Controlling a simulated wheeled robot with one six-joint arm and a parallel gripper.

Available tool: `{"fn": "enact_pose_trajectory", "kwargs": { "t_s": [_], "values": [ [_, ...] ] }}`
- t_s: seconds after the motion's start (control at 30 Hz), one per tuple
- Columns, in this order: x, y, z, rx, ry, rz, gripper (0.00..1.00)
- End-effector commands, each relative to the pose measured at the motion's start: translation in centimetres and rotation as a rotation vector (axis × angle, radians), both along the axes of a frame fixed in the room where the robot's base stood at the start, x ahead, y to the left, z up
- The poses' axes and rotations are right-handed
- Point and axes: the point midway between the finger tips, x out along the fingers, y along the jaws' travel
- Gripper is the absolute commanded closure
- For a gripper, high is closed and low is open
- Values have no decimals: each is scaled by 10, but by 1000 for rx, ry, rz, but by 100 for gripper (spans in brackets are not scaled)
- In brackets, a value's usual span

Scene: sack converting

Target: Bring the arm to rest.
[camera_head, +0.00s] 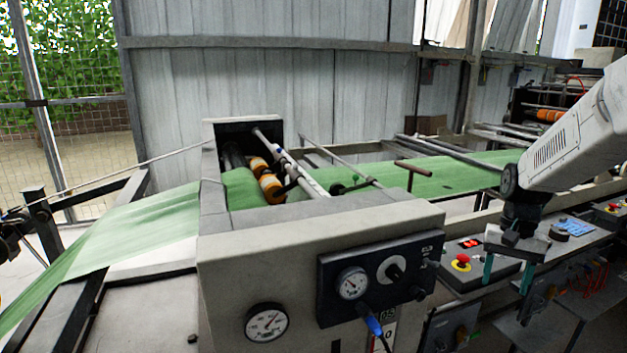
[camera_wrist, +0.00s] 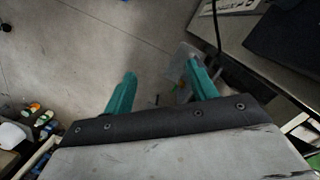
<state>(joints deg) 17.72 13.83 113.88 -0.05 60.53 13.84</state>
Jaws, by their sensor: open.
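My gripper (camera_head: 507,275) hangs from my white arm at the right of the head view, with its two teal fingers pointing down and spread apart. It is open and nothing shows between the fingers. In the head view it overlaps the control panel with a red emergency button (camera_head: 461,262); I cannot tell the gap between them. In the wrist view my gripper (camera_wrist: 162,85) shows open above the grey floor (camera_wrist: 90,50), with a machine edge to the right.
A grey machine housing (camera_head: 240,275) with gauges and a knob panel (camera_head: 378,278) fills the front middle. Green sheet material (camera_head: 140,228) runs through its rollers. A second panel with a blue display (camera_head: 576,228) lies right of my gripper. Several bottles (camera_wrist: 35,108) show at the wrist view's left.

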Motion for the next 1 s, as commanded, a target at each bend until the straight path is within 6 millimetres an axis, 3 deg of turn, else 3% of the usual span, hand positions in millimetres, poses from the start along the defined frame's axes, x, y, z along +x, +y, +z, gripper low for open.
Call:
{"fn": "enact_pose_trajectory", "kwargs": {
  "t_s": [0.27,0.5,0.7,0.83,1.0],
  "values": [
    [-69,44,41,14,3,145,43],
    [-158,92,76,16,-32,320,43],
    [-224,121,88,2,-94,441,43],
    [-254,133,91,-14,-150,492,43],
    [-270,142,98,-33,-226,530,43]
  ]
}}
